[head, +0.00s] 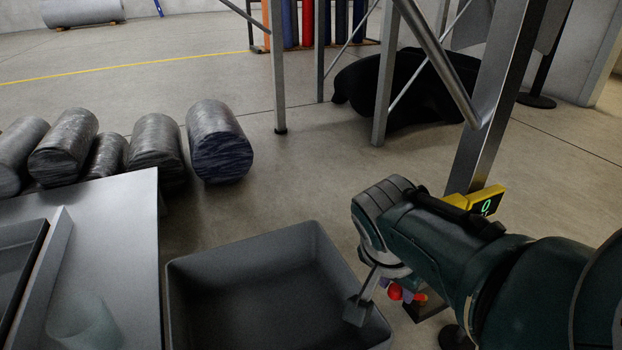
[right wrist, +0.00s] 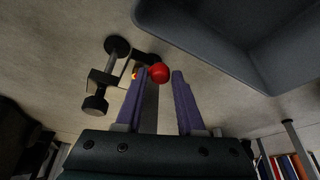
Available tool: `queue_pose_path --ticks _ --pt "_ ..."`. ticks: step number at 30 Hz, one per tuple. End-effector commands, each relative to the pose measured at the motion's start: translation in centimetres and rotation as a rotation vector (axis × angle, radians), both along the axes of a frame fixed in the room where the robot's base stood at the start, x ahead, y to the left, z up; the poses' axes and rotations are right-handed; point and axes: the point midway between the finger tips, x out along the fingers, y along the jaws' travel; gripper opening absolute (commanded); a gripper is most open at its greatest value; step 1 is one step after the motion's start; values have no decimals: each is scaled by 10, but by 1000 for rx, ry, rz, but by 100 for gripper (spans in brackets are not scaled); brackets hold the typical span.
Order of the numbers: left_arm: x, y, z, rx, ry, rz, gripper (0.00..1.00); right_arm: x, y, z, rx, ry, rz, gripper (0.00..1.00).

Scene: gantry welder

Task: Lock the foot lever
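The foot lever shows a round red knob (right wrist: 159,72) on a short black arm in the right wrist view. The knob also shows in the head view (head: 395,291), low beside the gantry leg and partly hidden by my right wrist. My right gripper (right wrist: 163,74) is open, with one purple finger on each side of the knob at the tips. I cannot tell whether a finger touches it. Black round feet and a bracket (right wrist: 103,78) lie left of the lever in the wrist view. My left gripper is not in view.
A grey open bin (head: 250,262) stands left of my right wrist. The gantry leg (head: 500,105) rises behind the wrist, with a yellow display box (head: 473,199) on it. Wrapped rolls (head: 218,142) lie at the left, beyond a grey table (head: 130,235). Open floor lies beyond the bin.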

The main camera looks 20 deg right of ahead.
Motion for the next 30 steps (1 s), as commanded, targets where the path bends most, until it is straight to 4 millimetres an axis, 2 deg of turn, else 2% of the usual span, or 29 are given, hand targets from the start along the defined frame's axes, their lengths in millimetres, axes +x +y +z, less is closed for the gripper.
queue_pose_path --ticks 2,9,19,27,30 --pt "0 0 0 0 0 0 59 0 0 0 0 0 0 27" --pt "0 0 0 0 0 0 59 0 0 0 0 0 0 0" --pt "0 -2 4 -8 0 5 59 -1 0 1 0 2 12 0" --pt "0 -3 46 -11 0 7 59 -18 0 6 1 6 283 0" --pt "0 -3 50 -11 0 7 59 -21 0 3 1 3 358 0"
